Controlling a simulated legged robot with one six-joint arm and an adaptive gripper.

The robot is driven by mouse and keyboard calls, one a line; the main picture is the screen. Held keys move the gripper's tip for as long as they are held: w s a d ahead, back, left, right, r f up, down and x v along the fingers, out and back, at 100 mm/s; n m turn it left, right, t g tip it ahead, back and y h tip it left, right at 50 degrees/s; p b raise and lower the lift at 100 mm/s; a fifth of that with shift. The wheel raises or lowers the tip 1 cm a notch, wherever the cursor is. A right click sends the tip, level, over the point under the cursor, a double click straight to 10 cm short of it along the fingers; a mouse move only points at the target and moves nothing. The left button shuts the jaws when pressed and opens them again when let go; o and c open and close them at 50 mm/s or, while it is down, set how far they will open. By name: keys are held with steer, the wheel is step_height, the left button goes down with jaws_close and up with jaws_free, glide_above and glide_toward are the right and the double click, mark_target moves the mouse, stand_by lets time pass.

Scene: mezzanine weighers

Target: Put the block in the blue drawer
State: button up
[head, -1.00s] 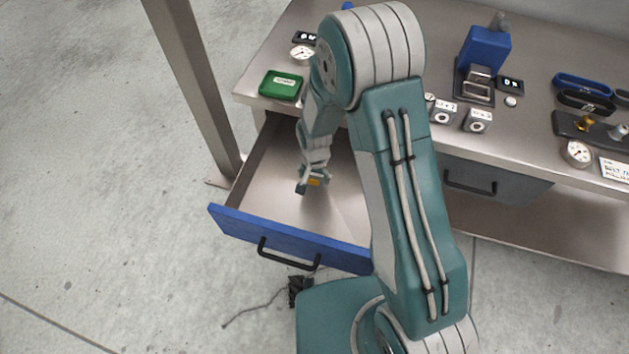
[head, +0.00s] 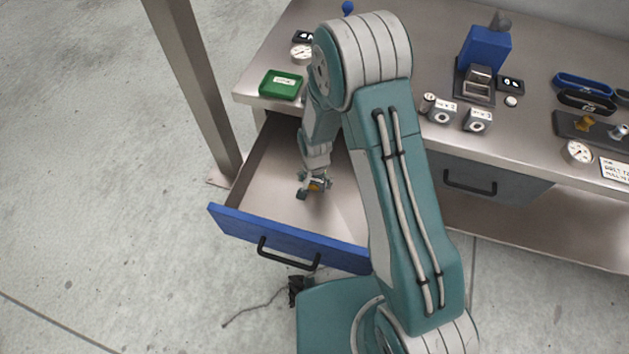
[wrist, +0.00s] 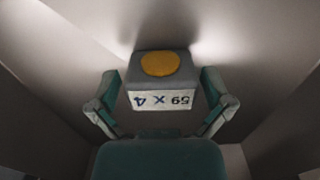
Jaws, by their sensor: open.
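The blue drawer (head: 290,236) stands pulled out from under the left end of the bench, its blue front facing me. My gripper (head: 314,188) is down inside the drawer and open.
The bench top (head: 400,150) carries a green box (head: 281,84), dials, a blue device (head: 487,50) and small weights. A closed grey drawer (head: 490,185) is to the right. A bench leg or post (head: 195,85) rises left of the open drawer.

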steer(key=s+d+r+n+t, duration=0.1)
steer(key=d+r, duration=0.1)
steer(key=r, duration=0.8)
steer(key=s+d+r+t, duration=0.1)
steer(key=s+d+r, duration=0.1)
steer(key=r, duration=0.7)
steer(key=s+d+r+n, duration=0.1)
steer(key=d+r, duration=0.2)
steer(key=r, duration=0.7)
steer(key=s+d+r+n+t, duration=0.2)
steer(key=s+d+r, duration=0.4)
steer(key=s+r, duration=0.4)
steer(key=s+t, duration=0.1)
steer(key=s, duration=0.3)
steer(key=shift+s+t, duration=0.2)
steer(key=shift+t, duration=0.1)
steer(key=shift+r, duration=0.1)
